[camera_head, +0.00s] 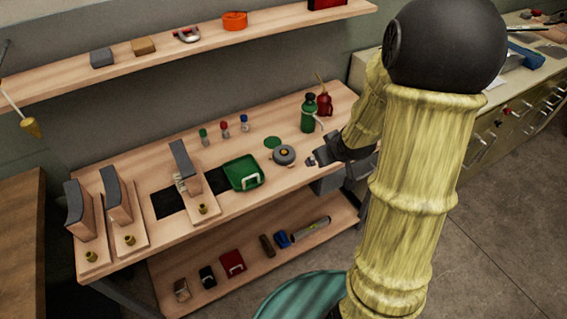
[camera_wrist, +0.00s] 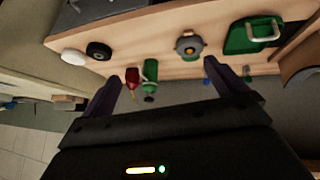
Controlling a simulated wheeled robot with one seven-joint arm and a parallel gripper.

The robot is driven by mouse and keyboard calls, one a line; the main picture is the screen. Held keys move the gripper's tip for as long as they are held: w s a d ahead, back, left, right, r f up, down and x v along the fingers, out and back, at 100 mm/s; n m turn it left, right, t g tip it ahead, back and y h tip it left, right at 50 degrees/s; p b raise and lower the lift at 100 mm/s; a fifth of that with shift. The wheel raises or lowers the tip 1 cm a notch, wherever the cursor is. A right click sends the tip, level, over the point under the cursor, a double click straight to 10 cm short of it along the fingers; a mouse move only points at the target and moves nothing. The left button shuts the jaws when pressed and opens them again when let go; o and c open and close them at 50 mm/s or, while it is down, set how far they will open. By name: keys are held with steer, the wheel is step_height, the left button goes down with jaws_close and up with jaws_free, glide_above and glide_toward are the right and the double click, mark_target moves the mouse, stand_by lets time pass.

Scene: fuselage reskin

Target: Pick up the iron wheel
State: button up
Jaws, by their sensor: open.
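A grey round wheel-like piece (camera_head: 284,155) with a raised hub lies flat on the workbench, right of a green case. I cannot tell for sure which is the iron wheel. My gripper (camera_head: 316,160) is above the bench, just right of the grey piece in the head view. In the wrist view its fingers (camera_wrist: 168,86) are apart, with nothing held between them.
The green case (camera_head: 243,172) is left of the grey piece. A green bottle (camera_head: 308,114) and a red can (camera_head: 325,104) stand behind my gripper. A white disc (camera_wrist: 73,57) lies beside the black ring. A shelf (camera_head: 160,48) runs above the bench.

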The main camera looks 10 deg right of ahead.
steer(key=w+d+f+n+t+y+b, duration=0.1)
steer(key=d+f+n+t+y+b, duration=0.1)
steer(key=f+y+b, duration=0.2)
steer(key=w+d+f+n+t+y+b, duration=0.1)
steer(key=d+f+n+t+y+b, duration=0.1)
steer(key=f+y+b, duration=0.3)
step_height(320, 180, down, 5)
steer(key=shift+w+r+n+t+y, duration=0.2)
steer(key=shift+n+t+y, duration=0.3)
steer(key=shift+t+y, duration=0.3)
glide_toward(290, 156)
steer(key=x, duration=0.4)
steer(key=shift+w+a, duration=0.2)
steer(key=shift+w, duration=0.15)
steer(key=shift+w+a, duration=0.1)
steer(key=shift+w, duration=0.05)
steer(key=shift+w+a, duration=0.1)
